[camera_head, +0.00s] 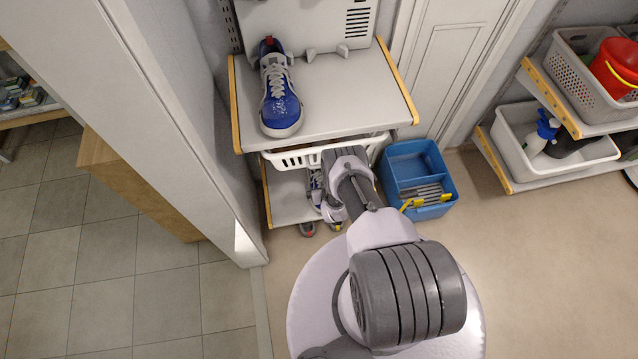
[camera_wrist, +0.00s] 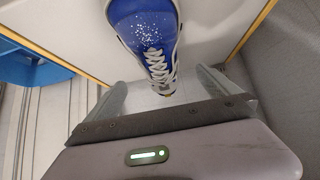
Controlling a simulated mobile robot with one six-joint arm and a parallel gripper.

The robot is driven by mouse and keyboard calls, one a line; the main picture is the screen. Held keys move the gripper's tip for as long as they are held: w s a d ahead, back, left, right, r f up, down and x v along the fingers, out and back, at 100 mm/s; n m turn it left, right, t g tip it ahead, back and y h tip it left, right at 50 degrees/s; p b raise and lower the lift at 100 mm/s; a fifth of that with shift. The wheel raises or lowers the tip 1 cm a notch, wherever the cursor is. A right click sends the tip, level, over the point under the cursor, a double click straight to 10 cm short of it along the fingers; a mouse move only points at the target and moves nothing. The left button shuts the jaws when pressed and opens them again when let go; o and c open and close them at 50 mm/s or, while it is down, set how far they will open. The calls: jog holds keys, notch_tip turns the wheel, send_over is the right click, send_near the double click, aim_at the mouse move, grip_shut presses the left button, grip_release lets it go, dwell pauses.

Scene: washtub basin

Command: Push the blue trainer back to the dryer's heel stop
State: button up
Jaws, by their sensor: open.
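The blue trainer (camera_head: 280,98) has white laces and a pale sole. It lies on the white upper shelf (camera_head: 340,105) at the left, toe towards the front edge and heel towards the upright white back panel (camera_head: 310,22). Its red heel part shows close to that panel. I cannot make out the heel stop or whether the heel touches it. In the wrist view the trainer (camera_wrist: 148,38) appears toe up, its laces between and beyond my fingers. My gripper (camera_wrist: 160,82) is open and empty; contact with the trainer cannot be told. In the head view its fingers are hidden.
Yellow strips edge the shelf. Below hangs a white basket (camera_head: 295,158), with more shoes (camera_head: 318,190) lower down. A blue bin (camera_head: 408,165) stands right of the shelf. A rack with a grey basket (camera_head: 575,75) is far right. The shelf right of the trainer is clear.

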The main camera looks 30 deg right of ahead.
aim_at(318, 179)
jog(key=b+x, duration=0.2)
jog(key=x, duration=0.1)
jog(key=b+x, duration=0.3)
jog(key=x, duration=0.1)
jog(key=b+x, duration=0.3)
jog(key=shift+s+f, duration=0.15)
jog(key=shift+f, duration=0.4)
jog(key=shift+w+f+b, duration=0.25)
jog(key=shift+w+b, duration=0.05)
jog(key=shift+b, duration=0.1)
jog(key=shift+w+d, duration=0.1)
jog(key=shift+w, duration=0.05)
jog(key=shift+r, duration=0.25)
jog(key=c, duration=1.6)
jog(key=shift+c, duration=0.2)
jog(key=shift+w+r, duration=0.1)
